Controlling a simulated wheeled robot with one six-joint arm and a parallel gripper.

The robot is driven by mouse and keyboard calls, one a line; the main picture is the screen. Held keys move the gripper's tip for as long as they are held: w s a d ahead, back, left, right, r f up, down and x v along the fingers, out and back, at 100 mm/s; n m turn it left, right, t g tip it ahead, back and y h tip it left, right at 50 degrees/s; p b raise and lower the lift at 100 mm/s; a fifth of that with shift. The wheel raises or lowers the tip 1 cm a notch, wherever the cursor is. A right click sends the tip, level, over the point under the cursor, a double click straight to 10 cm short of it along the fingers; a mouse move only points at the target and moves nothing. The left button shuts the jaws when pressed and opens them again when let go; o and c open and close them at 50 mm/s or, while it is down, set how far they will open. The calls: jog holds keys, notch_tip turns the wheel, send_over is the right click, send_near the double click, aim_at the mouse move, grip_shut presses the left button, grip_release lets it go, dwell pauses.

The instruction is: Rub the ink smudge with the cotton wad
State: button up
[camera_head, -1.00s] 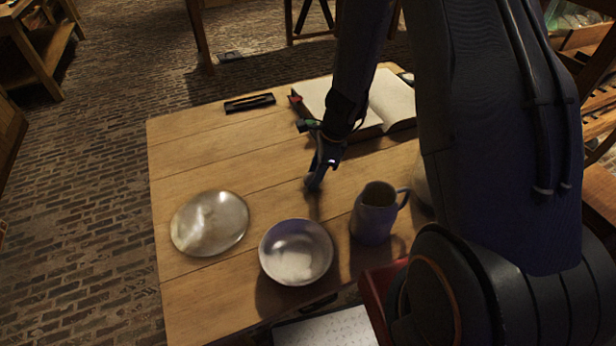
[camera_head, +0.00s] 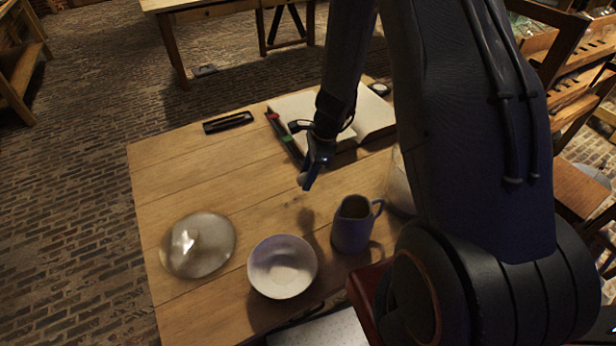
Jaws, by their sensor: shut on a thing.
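My gripper (camera_head: 307,176) points down over the middle of the table, in front of the open book. It is shut on a small, rounded, bluish-grey thing, which I take to be the cotton wad (camera_head: 304,183), though it is small and dark. The wad hangs above the tabletop, with a shadow on the wood below it, apart from it. I cannot make out the ink smudge; no clear ink mark shows on the wood.
The wooden table (camera_head: 190,165) holds a glass dish (camera_head: 198,246), a pale bowl (camera_head: 282,267), a jug (camera_head: 352,226), a dark pen tray (camera_head: 228,122) and an open book (camera_head: 372,115). A glass jar (camera_head: 399,185) stands partly behind my arm. The table's left middle is clear.

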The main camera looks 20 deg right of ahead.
jog(key=shift+r+p, duration=1.1)
jog(key=shift+r, duration=0.3)
